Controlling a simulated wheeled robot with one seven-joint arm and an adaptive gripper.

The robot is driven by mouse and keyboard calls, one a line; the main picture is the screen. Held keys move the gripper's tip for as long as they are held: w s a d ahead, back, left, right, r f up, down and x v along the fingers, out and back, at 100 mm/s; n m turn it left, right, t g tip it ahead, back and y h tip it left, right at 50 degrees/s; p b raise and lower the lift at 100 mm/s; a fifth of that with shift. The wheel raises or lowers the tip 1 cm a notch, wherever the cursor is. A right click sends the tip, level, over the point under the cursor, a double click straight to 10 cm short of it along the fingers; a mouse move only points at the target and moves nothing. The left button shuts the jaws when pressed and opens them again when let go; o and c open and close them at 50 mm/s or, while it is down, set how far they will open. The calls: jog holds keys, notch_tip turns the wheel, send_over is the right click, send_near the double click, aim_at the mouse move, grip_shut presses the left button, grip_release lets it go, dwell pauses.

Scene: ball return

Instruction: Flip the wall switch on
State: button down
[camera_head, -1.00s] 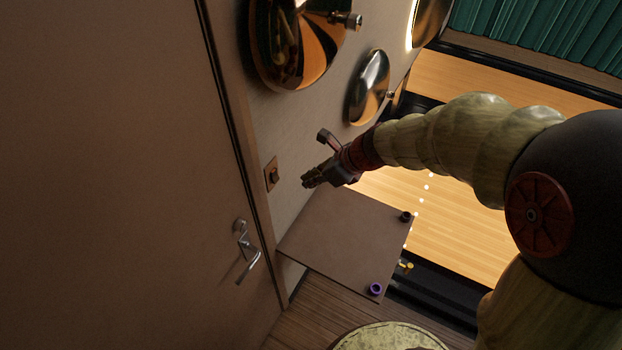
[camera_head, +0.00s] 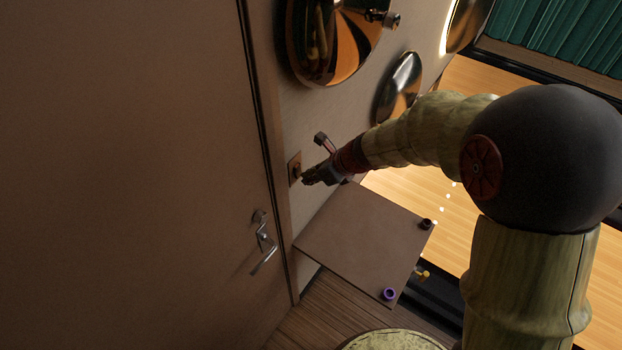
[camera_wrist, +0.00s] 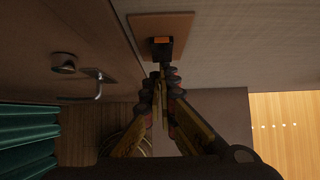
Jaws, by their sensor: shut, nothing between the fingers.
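The wall switch (camera_head: 294,168) is a small brown plate on the wall beside the door frame. In the wrist view its plate (camera_wrist: 180,24) lies at the top centre, with a dark toggle with an orange face (camera_wrist: 161,47) standing out from it. My gripper (camera_head: 306,181) is shut and empty, its fingertips right at the switch in the head view. In the wrist view the closed fingertips (camera_wrist: 159,84) are just below the toggle. I cannot tell whether they touch it. The fingers partly cover the switch in the head view.
A door with a metal lever handle (camera_head: 265,245) is on the left. A brown table (camera_head: 355,240) stands below my gripper, with a purple ring-shaped item (camera_head: 389,294) and a dark one (camera_head: 426,224) at its edge. Shiny domes (camera_head: 398,88) stick out of the wall above my arm.

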jog(key=shift+f+b, duration=0.1)
jog(key=shift+b, duration=0.25)
jog(key=b, duration=0.4)
jog(key=shift+w+a+f+t+y, duration=0.2)
jog(key=shift+a+f+t+y, duration=0.1)
jog(key=shift+f+y, duration=0.1)
jog(key=shift+r, duration=0.35)
jog(key=shift+p, duration=0.35)
jog(key=shift+r+p, duration=0.65)
jog(key=shift+r, duration=0.1)
jog(key=shift+d, duration=0.15)
